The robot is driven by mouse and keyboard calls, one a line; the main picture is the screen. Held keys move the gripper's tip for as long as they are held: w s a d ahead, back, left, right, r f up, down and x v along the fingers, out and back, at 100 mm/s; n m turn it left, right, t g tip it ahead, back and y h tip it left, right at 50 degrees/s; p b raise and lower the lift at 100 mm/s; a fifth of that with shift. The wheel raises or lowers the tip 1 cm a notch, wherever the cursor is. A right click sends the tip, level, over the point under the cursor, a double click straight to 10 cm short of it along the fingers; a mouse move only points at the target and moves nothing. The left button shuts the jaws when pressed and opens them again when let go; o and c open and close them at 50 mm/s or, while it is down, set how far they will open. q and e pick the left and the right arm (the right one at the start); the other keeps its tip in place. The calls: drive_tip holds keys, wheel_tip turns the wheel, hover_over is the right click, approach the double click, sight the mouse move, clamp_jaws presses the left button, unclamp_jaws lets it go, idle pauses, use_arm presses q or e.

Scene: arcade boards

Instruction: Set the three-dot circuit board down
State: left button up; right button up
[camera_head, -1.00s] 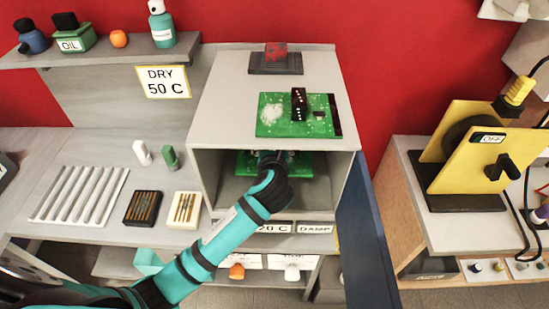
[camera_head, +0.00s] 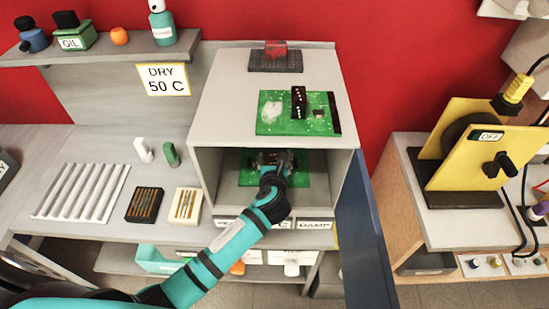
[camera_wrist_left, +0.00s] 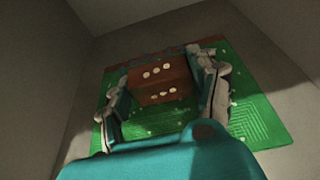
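The three-dot circuit board (camera_head: 246,178) is a green board inside the open grey cabinet (camera_head: 207,176). In the left wrist view the board (camera_wrist_left: 262,125) lies flat or nearly so over the cabinet floor; I cannot tell whether it touches it. Its brown block (camera_wrist_left: 163,80) shows rows of three pale dots. My left gripper (camera_head: 273,158) reaches in through the front opening. The arm and gripper hide part of the board. My right gripper is not in view.
Another green board (camera_head: 270,128) with a black dotted block lies on the cabinet top, before a red block on a dark base (camera_head: 275,58). The blue door (camera_head: 365,245) stands open at right. The cabinet walls are close around my gripper.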

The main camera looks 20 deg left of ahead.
use_arm(q)
drive_tip(key=o, duration=0.4)
drive_tip(key=shift+r, duration=0.2)
drive_tip(key=b+v, duration=0.1)
drive_tip(key=v, duration=1.1)
